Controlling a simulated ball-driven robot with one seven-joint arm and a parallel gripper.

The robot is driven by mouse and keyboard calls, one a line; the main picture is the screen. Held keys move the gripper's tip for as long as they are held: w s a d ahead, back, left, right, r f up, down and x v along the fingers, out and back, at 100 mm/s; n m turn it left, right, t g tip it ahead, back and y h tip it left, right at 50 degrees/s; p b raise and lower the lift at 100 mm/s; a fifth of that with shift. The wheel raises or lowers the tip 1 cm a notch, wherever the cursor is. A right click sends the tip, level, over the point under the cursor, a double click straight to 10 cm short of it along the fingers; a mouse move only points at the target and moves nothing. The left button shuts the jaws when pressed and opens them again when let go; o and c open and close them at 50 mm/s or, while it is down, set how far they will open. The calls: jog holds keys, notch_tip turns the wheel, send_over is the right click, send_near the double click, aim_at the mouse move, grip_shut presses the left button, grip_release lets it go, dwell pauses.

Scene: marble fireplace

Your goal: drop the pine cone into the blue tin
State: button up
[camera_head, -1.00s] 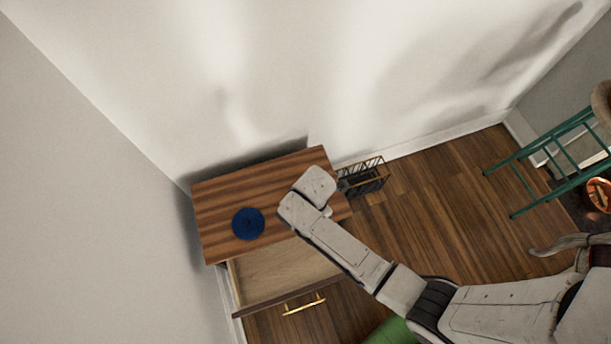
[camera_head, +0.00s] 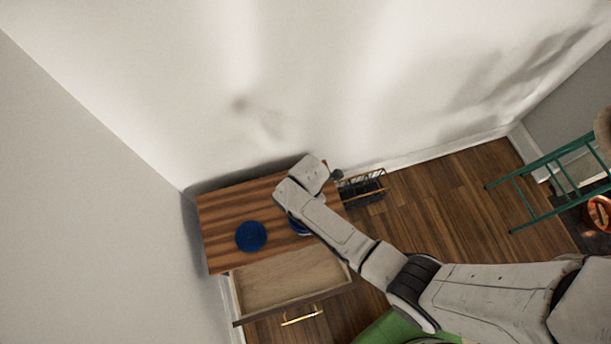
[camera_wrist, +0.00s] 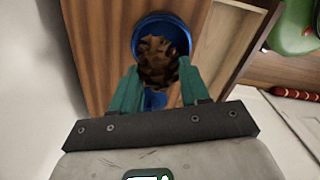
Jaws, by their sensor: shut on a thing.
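The pine cone (camera_wrist: 158,60) is brown and scaly; in the wrist view it sits between the two green fingers of my gripper (camera_wrist: 159,75), which is shut on it. The blue tin (camera_wrist: 150,20) is round and open, and its rim shows around the pine cone, so the cone is over or in its mouth; how deep I cannot tell. In the head view a sliver of the tin (camera_head: 298,229) shows beside my arm on the wooden cabinet top (camera_head: 225,215). My arm hides the pine cone and fingers there.
A flat blue disc (camera_head: 251,236) lies on the cabinet top, left of my arm. The drawer (camera_head: 290,283) below stands open. A black and gold rack (camera_head: 363,190) stands on the floor to the right. A wall is close behind; a green stool (camera_head: 550,180) is far right.

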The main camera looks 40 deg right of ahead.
notch_tip(320, 180, down, 3)
jog(key=shift+f+b, duration=0.15)
jog(key=shift+b, duration=1)
jog(key=o, duration=1.1)
notch_tip(320, 180, up, 11)
jog(key=shift+f+p, duration=0.1)
jog(key=shift+p, duration=0.35)
jog(key=s+d+r+m, duration=0.2)
jog(key=s+r+m, duration=0.1)
jog(key=s+m, duration=0.2)
jog(key=s+d+r+m, duration=0.3)
jog(key=s+r+m, duration=0.1)
jog(key=s+m, duration=0.2)
jog(key=s+d+r+m+t, duration=0.1)
jog(key=s+d+r+m, duration=0.2)
jog(key=s+m, duration=0.2)
jog(key=shift+s+d+r+m, duration=0.1)
jog(key=shift+s+r+m, duration=0.05)
jog(key=shift+m, duration=0.65)
jog(key=shift+s+r+m, duration=0.1)
jog(key=shift+s+m, duration=0.05)
jog(key=shift+m, duration=0.65)
